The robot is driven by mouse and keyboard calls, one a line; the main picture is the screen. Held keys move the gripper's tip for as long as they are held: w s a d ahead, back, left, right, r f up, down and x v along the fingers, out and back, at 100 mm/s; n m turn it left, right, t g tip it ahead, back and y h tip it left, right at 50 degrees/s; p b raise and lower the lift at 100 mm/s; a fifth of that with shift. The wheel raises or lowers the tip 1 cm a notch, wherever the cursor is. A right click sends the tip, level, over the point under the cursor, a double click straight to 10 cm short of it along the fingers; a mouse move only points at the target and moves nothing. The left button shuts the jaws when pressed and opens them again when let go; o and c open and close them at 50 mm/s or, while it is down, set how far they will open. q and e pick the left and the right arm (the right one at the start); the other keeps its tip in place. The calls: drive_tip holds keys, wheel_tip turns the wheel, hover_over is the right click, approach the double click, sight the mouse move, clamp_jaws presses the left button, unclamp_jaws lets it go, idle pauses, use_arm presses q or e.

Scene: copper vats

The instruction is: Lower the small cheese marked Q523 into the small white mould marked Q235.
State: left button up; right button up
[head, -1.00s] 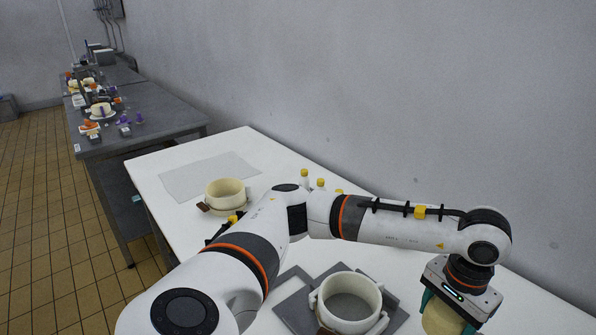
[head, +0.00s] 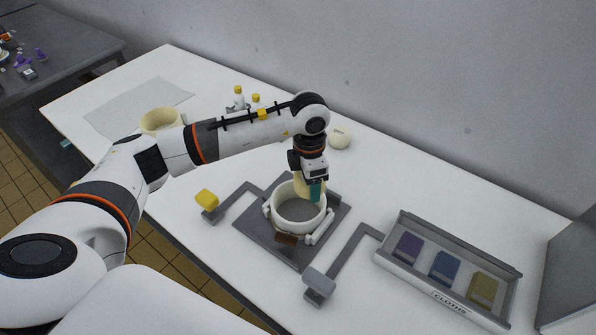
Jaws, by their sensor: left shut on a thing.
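The mould (head: 279,221) is a small, open, off-white ring with a brown tag on its near side and handle-like bars at its sides. It stands on a dark grey plate, and its inside looks empty. My left gripper (head: 314,189) points down over the mould's far right rim. It is shut on a pale yellow cheese (head: 300,184), mostly hidden behind the teal finger. The cheese appears at or above the far rim; I cannot tell whether it touches. No marks are readable on cheese or mould. My right gripper is out of view.
The grey plate (head: 256,235) has arms ending in a yellow pad (head: 207,198) and a grey pad (head: 320,281). A tray marked CLOTHS (head: 392,263) lies right. Behind are a pale round thing (head: 340,138) and yellow-capped bottles (head: 239,98).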

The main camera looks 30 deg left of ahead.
use_arm(q)
drive_tip(key=n, duration=0.1)
drive_tip(key=n+p, duration=0.1)
drive_tip(key=n, duration=0.1)
drive_tip(key=a+n, duration=0.1)
drive_tip(key=n, duration=0.1)
drive_tip(key=shift+w+f, duration=0.1)
drive_tip(key=shift+w, duration=0.15)
drive_tip(key=n, duration=0.2)
drive_tip(key=n+p, duration=0.1)
drive_tip(key=n, duration=0.2)
drive_tip(key=shift+w+a+f+n+p, duration=0.1)
drive_tip(key=shift+a+f+n+p, duration=0.25)
drive_tip(key=shift+a+n+p, duration=0.05)
drive_tip(key=n, duration=0.3)
drive_tip(key=a+n+p, duration=0.1)
drive_tip(key=shift+f, duration=0.4)
drive_tip(key=n, duration=0.3)
drive_tip(key=f+n, duration=0.1)
drive_tip(key=shift+a+p, duration=0.3)
drive_tip(key=shift+p, duration=0.05)
drive_tip(key=b, duration=0.8)
hover_over(298, 217)
wheel_tip(298, 217, down, 10)
drive_tip(key=shift+w+f, duration=0.1)
drive_tip(key=shift+f, duration=0.45)
drive_tip(key=shift+f+b, duration=0.9)
drive_tip(key=o, duration=1.2)
